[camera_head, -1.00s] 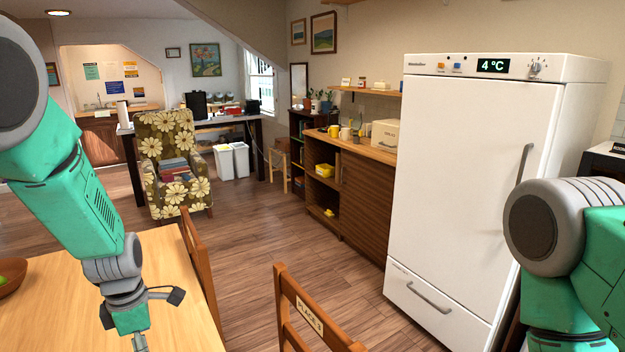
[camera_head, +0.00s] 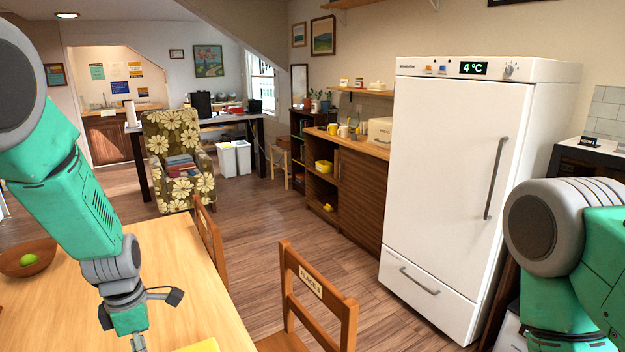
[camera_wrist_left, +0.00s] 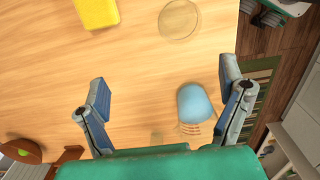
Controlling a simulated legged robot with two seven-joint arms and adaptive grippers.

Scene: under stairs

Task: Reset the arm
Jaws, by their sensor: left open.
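My left arm (camera_head: 65,205) is green and grey. It comes in from the left and hangs down over the wooden table (camera_head: 165,270). Its gripper (camera_head: 138,342) is cut off by the bottom edge of the head view.
A bowl (camera_head: 14,262) with a green fruit (camera_head: 29,260) is on the table. The wrist view shows a yellow object (camera_wrist_left: 97,12), a clear round item (camera_wrist_left: 180,20) and a blue object (camera_wrist_left: 194,104). Chairs (camera_head: 318,295) and a white fridge (camera_head: 450,170) stand nearby. Open floor lies between.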

